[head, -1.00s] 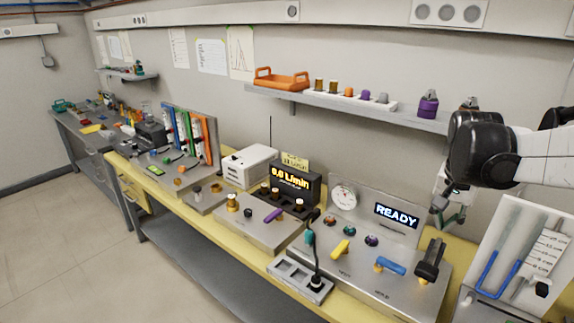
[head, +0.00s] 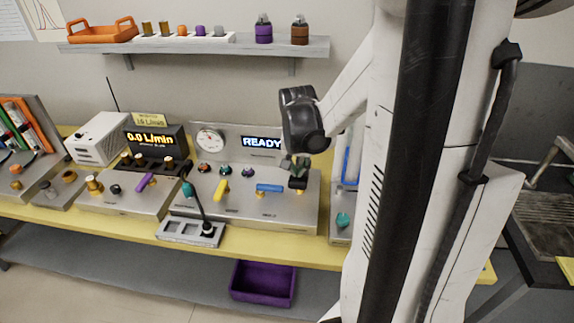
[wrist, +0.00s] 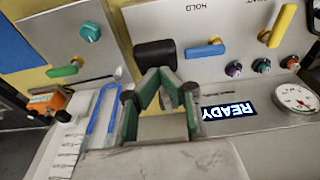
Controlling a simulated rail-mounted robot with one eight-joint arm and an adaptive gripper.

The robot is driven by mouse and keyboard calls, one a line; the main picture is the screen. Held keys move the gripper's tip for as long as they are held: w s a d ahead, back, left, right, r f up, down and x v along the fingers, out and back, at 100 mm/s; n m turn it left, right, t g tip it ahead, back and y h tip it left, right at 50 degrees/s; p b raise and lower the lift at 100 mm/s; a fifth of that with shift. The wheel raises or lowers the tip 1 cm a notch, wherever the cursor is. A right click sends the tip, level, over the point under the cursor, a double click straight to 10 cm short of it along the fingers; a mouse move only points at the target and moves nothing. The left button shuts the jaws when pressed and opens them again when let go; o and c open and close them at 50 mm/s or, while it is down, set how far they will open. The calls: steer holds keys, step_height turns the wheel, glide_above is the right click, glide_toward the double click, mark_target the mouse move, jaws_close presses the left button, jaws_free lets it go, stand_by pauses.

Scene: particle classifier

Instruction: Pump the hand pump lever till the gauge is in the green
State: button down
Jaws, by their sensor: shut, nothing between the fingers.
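The hand pump lever appears to be the black handle (head: 298,182) at the right end of the steel panel; its black grip (wrist: 155,53) shows large in the wrist view. My gripper (head: 298,162) is shut and empty, right by this handle. In the wrist view its green-grey fingertips (wrist: 163,74) overlap the grip's lower edge; I cannot tell whether they touch it. The round white gauge (head: 210,140) is at the panel's upper left and also shows in the wrist view (wrist: 296,98). Its needle position is too small to read.
A lit READY display (head: 262,143) is beside the gauge. A blue lever (head: 269,188) and a yellow lever (head: 221,190) are left of the black handle. A grey tray with a black stick (head: 206,232) stands in front. A tube panel (wrist: 98,115) is close by. A shelf (head: 200,46) runs above.

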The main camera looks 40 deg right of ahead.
steer(key=shift+s+f, duration=0.1)
steer(key=shift+f, duration=0.25)
steer(key=shift+s+a+f+t+h+b, duration=0.1)
steer(key=shift+a+f+t+h+b, duration=0.1)
steer(key=shift+f+b, duration=0.3)
steer(key=shift+s+a+f+t+h+b, duration=0.15)
steer(key=shift+f+b, duration=0.25)
steer(key=shift+b, duration=0.2)
steer(key=f+t+h+b, duration=0.1)
steer(key=f+b, duration=0.1)
steer(key=b, duration=0.1)
steer(key=f+t+h+b, duration=0.1)
steer(key=f+b, duration=0.2)
steer(key=a+f+t+h+b, duration=0.1)
steer(key=f+b, duration=0.2)
steer(key=shift+s+h, duration=0.25)
steer(key=shift+s, duration=0.05)
steer(key=shift+w+d+f+b, duration=0.1)
steer(key=shift+d+f+b, duration=0.1)
steer(key=shift+f+b, duration=0.85)
steer(key=shift+b, duration=0.4)
